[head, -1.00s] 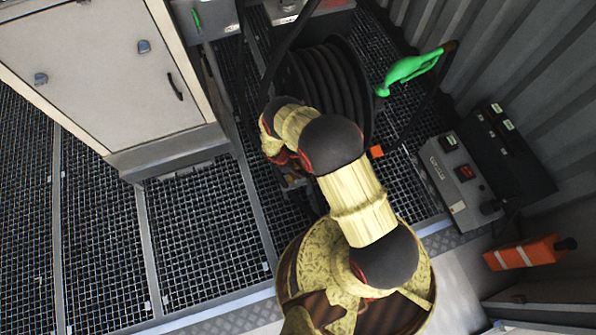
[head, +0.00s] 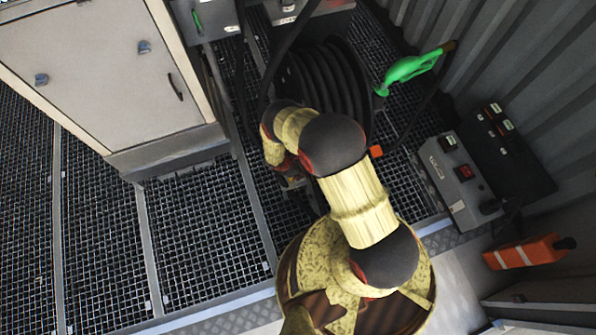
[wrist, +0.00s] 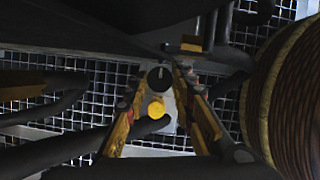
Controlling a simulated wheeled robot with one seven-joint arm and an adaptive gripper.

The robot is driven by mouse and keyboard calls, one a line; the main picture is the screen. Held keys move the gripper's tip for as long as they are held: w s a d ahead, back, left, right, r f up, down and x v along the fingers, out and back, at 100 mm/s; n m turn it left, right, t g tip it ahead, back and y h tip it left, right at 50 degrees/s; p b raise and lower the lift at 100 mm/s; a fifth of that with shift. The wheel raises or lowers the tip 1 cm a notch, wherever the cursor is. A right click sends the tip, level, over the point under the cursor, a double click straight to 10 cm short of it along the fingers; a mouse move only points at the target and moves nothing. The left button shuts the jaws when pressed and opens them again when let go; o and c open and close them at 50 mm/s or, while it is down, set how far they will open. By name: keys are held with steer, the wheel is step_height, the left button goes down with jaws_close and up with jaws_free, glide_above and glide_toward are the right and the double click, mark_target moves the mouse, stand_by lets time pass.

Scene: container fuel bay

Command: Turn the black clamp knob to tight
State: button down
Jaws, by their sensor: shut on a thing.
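The black clamp knob (wrist: 159,77) shows in the wrist view as a small round black cap with a pale mark. It sits between the fingertips of my gripper (wrist: 160,83), which is shut on it. A yellow round part (wrist: 156,107) lies just below the knob in the picture, between the fingers, on a light grey plate. In the head view my own arm covers the knob, and only a little of my gripper (head: 293,181) shows beneath the wrist.
A black hose reel (head: 327,78) stands beyond my arm, with a green nozzle (head: 408,69) to its right. A grey control box (head: 460,172) is at the right and a pale cabinet (head: 100,75) at the left. Open grating (head: 205,220) lies left of the arm.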

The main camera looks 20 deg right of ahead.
steer(key=c, duration=1.5)
jaws_free()
steer(key=v, duration=1.2)
steer(key=shift+d+r, duration=0.1)
